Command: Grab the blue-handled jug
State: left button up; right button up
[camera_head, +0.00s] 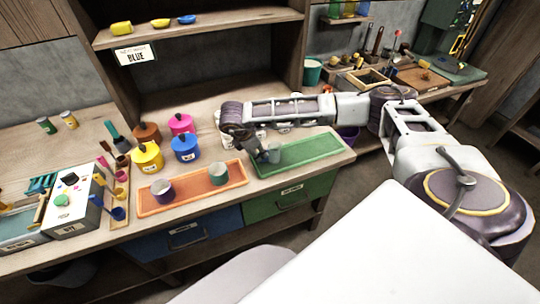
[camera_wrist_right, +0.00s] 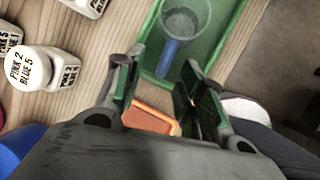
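The blue-handled jug (camera_wrist_right: 188,18) is a clear cup with a blue handle, on the green tray (camera_wrist_right: 228,38) in the right wrist view. The jug also shows in the head view (camera_head: 273,153), partly hidden by my gripper. My right gripper (camera_wrist_right: 158,66) is open and empty, with its fingers on either side of the line of the handle. The handle (camera_wrist_right: 168,57) points towards the gap between the fingertips. I cannot tell whether the fingers touch it. In the head view my right gripper (camera_head: 260,155) is low over the green tray. My left gripper is not in view.
An orange tray (camera_head: 192,198) with two cups lies left of the green tray. Blue, yellow, pink and brown pots (camera_head: 185,148) stand behind it. White labelled bottles (camera_wrist_right: 40,68) stand close to the gripper's left. A shelf (camera_head: 210,24) overhangs the bench.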

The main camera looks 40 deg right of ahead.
aim_at(260, 154)
jog(key=x, duration=0.2)
jog(key=shift+s+d+f, duration=0.15)
jog(key=shift+f, duration=0.25)
jog(key=shift+d+f+p, duration=0.15)
jog(key=shift+f+p, duration=0.15)
jog(key=shift+f, duration=0.1)
jog(key=shift+c, duration=0.5)
jog(key=c, duration=0.7)
grip_shut()
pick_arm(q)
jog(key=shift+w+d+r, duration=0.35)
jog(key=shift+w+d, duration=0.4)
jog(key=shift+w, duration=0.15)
pick_arm(e)
jog(key=shift+r, duration=0.1)
